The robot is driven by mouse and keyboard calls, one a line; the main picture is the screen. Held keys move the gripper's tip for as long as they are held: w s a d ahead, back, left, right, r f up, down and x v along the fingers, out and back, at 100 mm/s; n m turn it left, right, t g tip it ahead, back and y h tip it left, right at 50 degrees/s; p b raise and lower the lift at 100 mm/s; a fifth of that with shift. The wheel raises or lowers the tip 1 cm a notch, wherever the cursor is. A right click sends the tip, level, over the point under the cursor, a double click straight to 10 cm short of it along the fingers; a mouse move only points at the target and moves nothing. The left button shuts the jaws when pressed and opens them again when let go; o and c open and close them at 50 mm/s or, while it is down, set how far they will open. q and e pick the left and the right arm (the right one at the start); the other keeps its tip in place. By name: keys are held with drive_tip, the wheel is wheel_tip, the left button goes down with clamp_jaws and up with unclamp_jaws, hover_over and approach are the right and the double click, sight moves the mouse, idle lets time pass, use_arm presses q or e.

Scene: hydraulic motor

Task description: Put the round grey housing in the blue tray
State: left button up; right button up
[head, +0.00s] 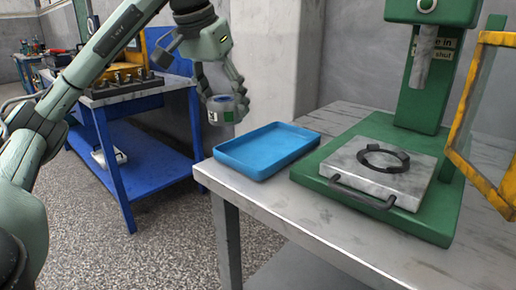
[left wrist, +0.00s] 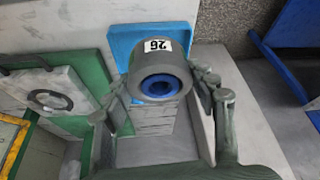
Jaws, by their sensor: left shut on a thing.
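The round grey housing (head: 222,109) has a blue inner bore and a white label. My left gripper (head: 226,100) is shut on it and holds it in the air, left of the blue tray and above its level. In the left wrist view the housing (left wrist: 158,75) sits between the fingers (left wrist: 160,88), its label reading 26. The blue tray (head: 236,161) lies on the grey table at its left end and looks empty in the head view. In the left wrist view the tray (left wrist: 118,42) is partly hidden behind the housing. My right gripper is not in view.
A green press (head: 440,215) with a metal plate, a black ring and a yellow-framed guard (head: 461,100) stands right of the tray. A blue workbench (head: 150,165) with a rack of parts stands at the left. A grey pillar rises behind the tray.

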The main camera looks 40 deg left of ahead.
use_arm(q)
drive_tip(key=shift+a+f, duration=0.1)
drive_tip(key=shift+a, duration=0.2)
drive_tip(key=w+f, duration=0.2)
drive_tip(key=w, duration=0.1)
drive_tip(key=w+d+f, duration=0.1)
drive_tip(key=w+f, duration=0.1)
drive_tip(key=w, duration=0.2)
drive_tip(key=w+d+f, duration=0.1)
drive_tip(key=w+f, duration=0.1)
drive_tip(key=w, duration=0.1)
drive_tip(key=shift+w+d+f, duration=0.1)
drive_tip(key=shift+w+f, duration=0.05)
drive_tip(key=shift+w, duration=0.1)
drive_tip(key=shift+w+f, duration=0.35)
drive_tip(key=shift+w, duration=0.1)
wheel_tip(320, 180, down, 3)
drive_tip(key=shift+f+b, duration=0.2)
drive_tip(key=shift+b, duration=0.1)
drive_tip(key=shift+f, duration=0.2)
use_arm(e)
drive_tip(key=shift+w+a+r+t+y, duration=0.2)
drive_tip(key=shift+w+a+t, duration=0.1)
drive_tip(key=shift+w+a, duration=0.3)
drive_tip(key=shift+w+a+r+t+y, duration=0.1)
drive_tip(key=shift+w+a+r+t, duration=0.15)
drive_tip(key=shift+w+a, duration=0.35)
